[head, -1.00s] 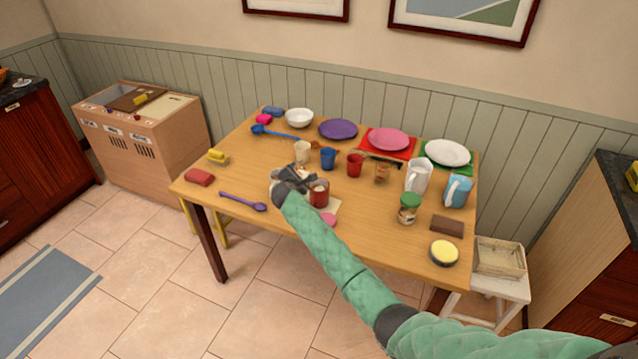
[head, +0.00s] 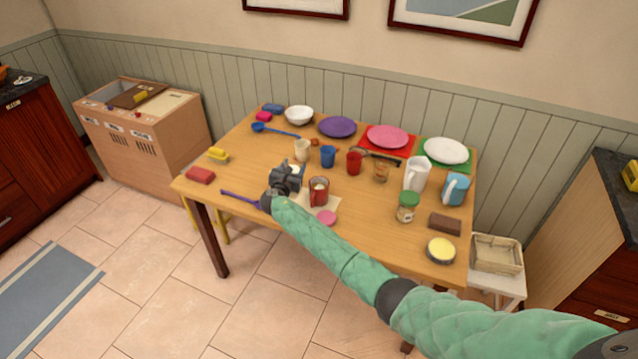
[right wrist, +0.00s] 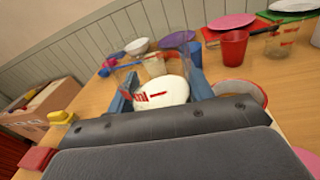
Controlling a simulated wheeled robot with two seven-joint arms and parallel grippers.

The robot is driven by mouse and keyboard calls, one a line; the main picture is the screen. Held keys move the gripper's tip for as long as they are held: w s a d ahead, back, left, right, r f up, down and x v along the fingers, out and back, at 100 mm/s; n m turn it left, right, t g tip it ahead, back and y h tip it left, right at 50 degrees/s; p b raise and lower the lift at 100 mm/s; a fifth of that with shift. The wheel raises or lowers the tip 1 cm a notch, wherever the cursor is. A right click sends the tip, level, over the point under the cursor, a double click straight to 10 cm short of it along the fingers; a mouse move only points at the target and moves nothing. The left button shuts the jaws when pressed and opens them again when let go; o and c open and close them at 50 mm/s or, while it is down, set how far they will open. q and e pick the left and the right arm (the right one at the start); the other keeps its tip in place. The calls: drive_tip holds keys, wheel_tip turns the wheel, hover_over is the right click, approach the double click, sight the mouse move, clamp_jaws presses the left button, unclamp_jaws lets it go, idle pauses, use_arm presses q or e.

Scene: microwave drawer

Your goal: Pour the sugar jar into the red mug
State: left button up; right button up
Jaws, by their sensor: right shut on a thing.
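My right gripper (head: 287,177) is just left of the mug, above the table. In the right wrist view its blue fingers are shut on a clear jar (right wrist: 164,90) with white contents and red marking, which I take as the sugar jar. In the head view the gripper hides most of the jar. The mug's rim (right wrist: 258,93) shows right of the fingers in the wrist view, its lower part hidden by the gripper. My left gripper is out of view.
A second red cup (head: 354,163), a blue cup (head: 328,156) and a cream cup (head: 302,150) stand behind. A pink disc (head: 326,217) lies before the mug. A purple spoon (head: 238,198) lies left. A green-lidded jar (head: 407,207) and white pitcher (head: 416,174) stand right.

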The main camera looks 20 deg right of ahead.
sight(294, 157)
drive_tip(key=shift+r+p, duration=1.5)
drive_tip(key=shift+r, duration=0.55)
